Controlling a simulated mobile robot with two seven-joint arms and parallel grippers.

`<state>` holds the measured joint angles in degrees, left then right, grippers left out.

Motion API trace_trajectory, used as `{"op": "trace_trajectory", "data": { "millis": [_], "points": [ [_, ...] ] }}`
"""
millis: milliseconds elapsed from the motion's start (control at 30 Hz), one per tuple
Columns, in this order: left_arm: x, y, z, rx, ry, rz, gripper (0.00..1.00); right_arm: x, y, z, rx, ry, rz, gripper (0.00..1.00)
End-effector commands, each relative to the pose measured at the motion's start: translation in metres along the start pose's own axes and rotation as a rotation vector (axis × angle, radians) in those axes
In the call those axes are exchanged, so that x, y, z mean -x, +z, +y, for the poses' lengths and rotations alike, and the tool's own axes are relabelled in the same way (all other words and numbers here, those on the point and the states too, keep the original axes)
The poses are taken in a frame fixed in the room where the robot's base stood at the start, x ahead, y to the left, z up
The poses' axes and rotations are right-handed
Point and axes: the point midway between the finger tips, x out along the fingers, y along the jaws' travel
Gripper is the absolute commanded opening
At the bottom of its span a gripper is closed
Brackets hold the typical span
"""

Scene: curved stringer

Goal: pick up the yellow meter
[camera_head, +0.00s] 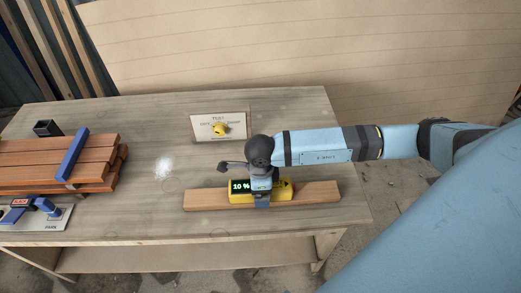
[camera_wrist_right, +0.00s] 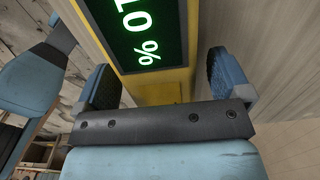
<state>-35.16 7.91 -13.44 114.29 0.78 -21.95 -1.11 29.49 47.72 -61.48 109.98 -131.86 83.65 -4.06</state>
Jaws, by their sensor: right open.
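The yellow meter (camera_head: 284,188) lies on a single wooden board (camera_head: 320,193) near the front of the table. Its dark display reads 10 % in green. My right gripper (camera_head: 262,198) is above the meter, pointing down, and hides part of its middle. In the right wrist view, the meter (camera_wrist_right: 160,88) lies between the two blue fingers of my right gripper (camera_wrist_right: 167,82). The jaws are open, with one finger on each side of the meter. A gap shows at the right finger; contact at the left finger cannot be told. My left gripper is not in view.
A stack of reddish boards (camera_head: 50,158) with a blue bar (camera_head: 73,155) across it stands on the left of the table (camera_head: 150,215). In front is a PARK plate (camera_head: 50,222) holding a blue tool. A TEST plate (camera_head: 219,127) with a yellow knob stands behind the meter.

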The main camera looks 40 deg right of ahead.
Motion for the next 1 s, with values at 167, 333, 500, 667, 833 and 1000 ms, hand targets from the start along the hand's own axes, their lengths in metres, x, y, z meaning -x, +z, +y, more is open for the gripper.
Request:
{"op": "trace_trajectory", "data": {
  "millis": [167,333,500,667,833,1000],
  "points": [
    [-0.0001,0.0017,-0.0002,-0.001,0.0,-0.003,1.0,-0.0087,0.0001,0.0001,0.0,0.0,-0.001,0.96],
    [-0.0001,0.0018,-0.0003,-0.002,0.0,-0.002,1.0,-0.0086,0.0001,0.0001,0.0,0.0,-0.001,0.93],
    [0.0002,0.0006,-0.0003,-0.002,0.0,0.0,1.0,-0.0085,0.0,0.0,0.0,0.0,-0.001,0.54],
    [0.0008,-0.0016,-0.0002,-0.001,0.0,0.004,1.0,-0.0079,0.0002,-0.0002,0.0,-0.001,-0.001,0.27],
    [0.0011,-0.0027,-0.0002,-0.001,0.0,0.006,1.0,-0.0074,0.0002,-0.0002,0.0,-0.001,-0.001,0.27],
    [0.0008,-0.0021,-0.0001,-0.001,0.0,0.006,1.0,0.0008,0.0003,-0.0007,0.0,-0.002,-0.002,0.27]
  ]
}}
